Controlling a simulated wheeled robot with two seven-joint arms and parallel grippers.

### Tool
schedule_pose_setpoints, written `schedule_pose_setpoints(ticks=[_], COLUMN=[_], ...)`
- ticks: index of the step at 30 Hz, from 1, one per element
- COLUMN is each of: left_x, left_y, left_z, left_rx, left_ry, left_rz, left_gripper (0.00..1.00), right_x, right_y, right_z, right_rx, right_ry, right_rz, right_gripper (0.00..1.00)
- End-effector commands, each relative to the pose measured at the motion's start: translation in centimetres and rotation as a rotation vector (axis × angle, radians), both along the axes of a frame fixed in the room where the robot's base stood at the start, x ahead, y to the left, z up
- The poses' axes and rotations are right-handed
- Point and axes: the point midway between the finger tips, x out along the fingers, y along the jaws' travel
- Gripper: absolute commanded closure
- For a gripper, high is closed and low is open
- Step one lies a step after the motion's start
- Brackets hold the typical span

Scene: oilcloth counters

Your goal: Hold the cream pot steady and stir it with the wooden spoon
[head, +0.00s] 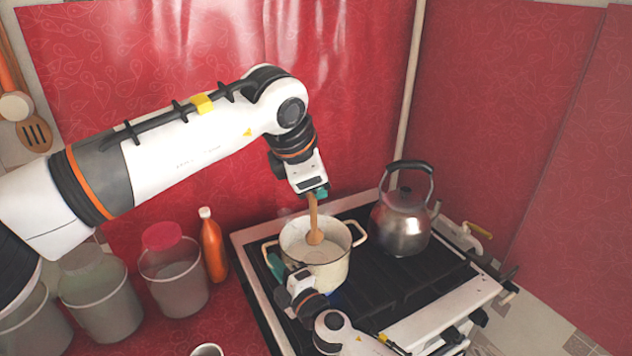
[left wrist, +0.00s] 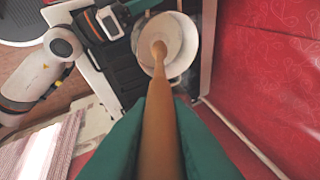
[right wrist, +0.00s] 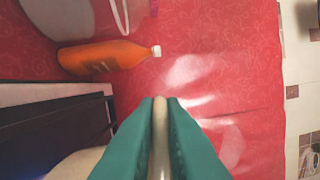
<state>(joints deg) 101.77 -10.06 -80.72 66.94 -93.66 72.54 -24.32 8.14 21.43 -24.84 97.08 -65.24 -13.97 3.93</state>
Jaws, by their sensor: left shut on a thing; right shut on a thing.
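The cream pot (head: 330,273) stands on the stove, with side handles and a pale inside. The wooden spoon (head: 313,213) stands nearly upright with its bowl end inside the pot. My left gripper (head: 318,192) is above the pot, shut on the spoon's upper handle. The left wrist view shows the spoon (left wrist: 160,120) running from the teal fingers down into the pot (left wrist: 183,73). My right gripper (head: 277,265) is low at the pot's left side. In the right wrist view, its fingers (right wrist: 160,103) are shut on a thin cream piece of the pot, seemingly its left handle.
A steel kettle (head: 402,225) stands on the stove (head: 400,290) right of the pot. An orange bottle (head: 213,247) and several grey tubs (head: 103,300) stand on the red counter to the left. Red oilcloth walls (head: 350,110) rise behind.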

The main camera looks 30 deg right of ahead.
Motion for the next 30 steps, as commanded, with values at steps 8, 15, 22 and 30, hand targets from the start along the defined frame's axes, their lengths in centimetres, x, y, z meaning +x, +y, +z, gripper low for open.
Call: schedule_pose_setpoints(ticks=[8, 15, 22, 30], left_x=[0.0, 0.0, 0.0, 0.0], left_y=[0.0, 0.0, 0.0, 0.0], left_z=[0.0, 0.7, 2.9, 5.0], left_rx=[0.0, 0.0, -0.001, 0.0], left_ry=[0.0, -0.001, -0.002, -0.001], left_rz=[0.0, 0.0, 0.001, -0.001], left_gripper=[1.0, 1.0, 1.0, 1.0], right_x=[0.0, 0.0, 0.0, 0.0], right_y=[0.0, 0.0, 0.0, 0.0], right_z=[-0.2, -0.2, -0.2, -0.2], right_rx=[0.0, 0.0, 0.0, 0.0], right_ry=[0.003, 0.003, 0.003, 0.003], right_rz=[0.0, 0.0, 0.0, 0.0], right_gripper=[1.0, 1.0, 1.0, 1.0])
